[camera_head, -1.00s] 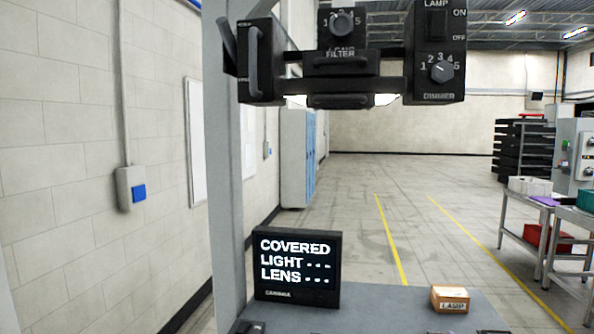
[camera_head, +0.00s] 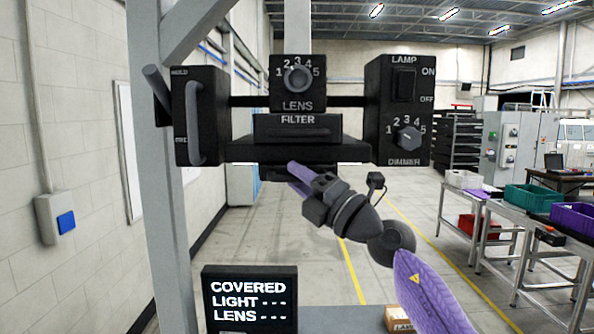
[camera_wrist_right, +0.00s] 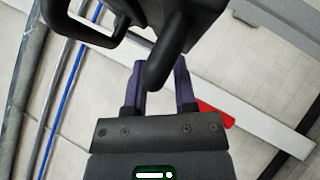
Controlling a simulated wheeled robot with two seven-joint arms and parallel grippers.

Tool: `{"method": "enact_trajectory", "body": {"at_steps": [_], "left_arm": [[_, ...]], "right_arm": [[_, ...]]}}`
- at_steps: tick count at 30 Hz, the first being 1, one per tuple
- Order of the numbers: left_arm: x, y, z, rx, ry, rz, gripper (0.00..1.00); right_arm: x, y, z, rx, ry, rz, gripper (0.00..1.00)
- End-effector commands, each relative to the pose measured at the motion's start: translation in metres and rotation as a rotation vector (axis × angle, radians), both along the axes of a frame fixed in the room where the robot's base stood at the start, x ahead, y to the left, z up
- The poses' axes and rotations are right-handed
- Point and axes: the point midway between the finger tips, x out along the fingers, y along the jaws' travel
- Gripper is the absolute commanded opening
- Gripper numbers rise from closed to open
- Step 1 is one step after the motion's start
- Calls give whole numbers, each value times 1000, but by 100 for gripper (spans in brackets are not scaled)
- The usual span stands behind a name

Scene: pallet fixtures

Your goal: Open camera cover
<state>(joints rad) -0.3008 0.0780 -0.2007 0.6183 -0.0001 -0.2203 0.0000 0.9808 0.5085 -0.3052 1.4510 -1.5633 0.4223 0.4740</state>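The black camera unit (camera_head: 318,155) hangs on a grey post. It has a LENS dial (camera_head: 298,79), a FILTER drawer (camera_head: 297,128) and a side box with a vertical handle (camera_head: 195,122). A dark part hangs below its lower plate, partly hidden by my right gripper; I cannot tell for sure that it is the cover. My right gripper (camera_head: 296,180) reaches up under the unit from the lower right. In the right wrist view its purple fingers (camera_wrist_right: 162,85) stand apart, with a black rounded bar (camera_wrist_right: 172,48) in front of the gap. Contact is unclear. My left gripper is out of view.
A screen (camera_head: 249,301) below reads COVERED, LIGHT and LENS, with dashes. A LAMP switch (camera_head: 404,86) and DIMMER dial (camera_head: 408,139) are on the right box. A small cardboard box (camera_head: 399,318) sits on the grey table. The grey post (camera_head: 166,200) stands left.

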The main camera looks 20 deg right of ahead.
Motion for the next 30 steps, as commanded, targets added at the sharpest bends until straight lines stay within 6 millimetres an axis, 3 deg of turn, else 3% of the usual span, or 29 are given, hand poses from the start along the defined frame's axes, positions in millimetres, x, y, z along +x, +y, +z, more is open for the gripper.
{"method": "enact_trajectory", "body": {"at_steps": [10,15,30], "left_arm": [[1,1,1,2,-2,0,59],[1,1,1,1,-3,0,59],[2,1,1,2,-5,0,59]], "right_arm": [[4,3,1,0,1,0,32],[3,2,1,0,1,0,0],[4,2,1,-1,2,-1,0]]}}
